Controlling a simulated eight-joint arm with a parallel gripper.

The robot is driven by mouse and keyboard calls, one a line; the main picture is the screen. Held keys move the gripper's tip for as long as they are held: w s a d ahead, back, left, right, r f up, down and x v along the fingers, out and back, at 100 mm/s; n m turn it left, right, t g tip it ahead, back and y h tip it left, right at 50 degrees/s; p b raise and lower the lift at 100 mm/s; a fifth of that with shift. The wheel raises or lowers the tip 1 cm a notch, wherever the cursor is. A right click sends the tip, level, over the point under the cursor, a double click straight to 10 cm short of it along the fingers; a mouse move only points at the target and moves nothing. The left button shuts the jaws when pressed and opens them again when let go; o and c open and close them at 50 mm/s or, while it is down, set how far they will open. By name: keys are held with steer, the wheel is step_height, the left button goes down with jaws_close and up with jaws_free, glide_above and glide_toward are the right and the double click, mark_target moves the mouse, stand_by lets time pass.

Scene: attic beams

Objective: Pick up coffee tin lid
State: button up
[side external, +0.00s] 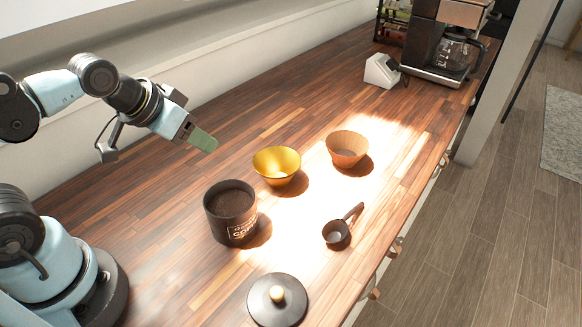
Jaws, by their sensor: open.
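The open coffee tin (229,226) is dark, filled with brown grounds, and stands upright beyond the lid. My gripper (204,141) is open and empty, raised above the counter at the upper left, well away from the lid. Its greenish finger shows; the other finger is hard to make out.
A yellow bowl (277,169) and an orange-brown bowl (347,152) stand beyond the tin. A dark scoop (338,233) lies right of the tin. A coffee maker (449,45) and a small white device (381,71) stand at the back. The counter's left middle is clear.

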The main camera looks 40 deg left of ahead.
steer(key=n+g, duration=0.4)
steer(key=g, duration=0.3)
glide_above(276, 292)
steer(key=shift+n, duration=0.3)
steer(key=f, duration=0.6)
steer(key=shift+w+d, duration=0.2)
steer(key=shift+w, duration=0.1)
steer(key=shift+s+a+f, duration=0.1)
steer(key=shift+s+f, duration=0.05)
steer(key=shift+f, duration=1.35)
steer(key=shift+s+a+f, duration=0.1)
steer(key=shift+s+f, duration=0.05)
steer(key=shift+f, duration=1.3)
jaws_close()
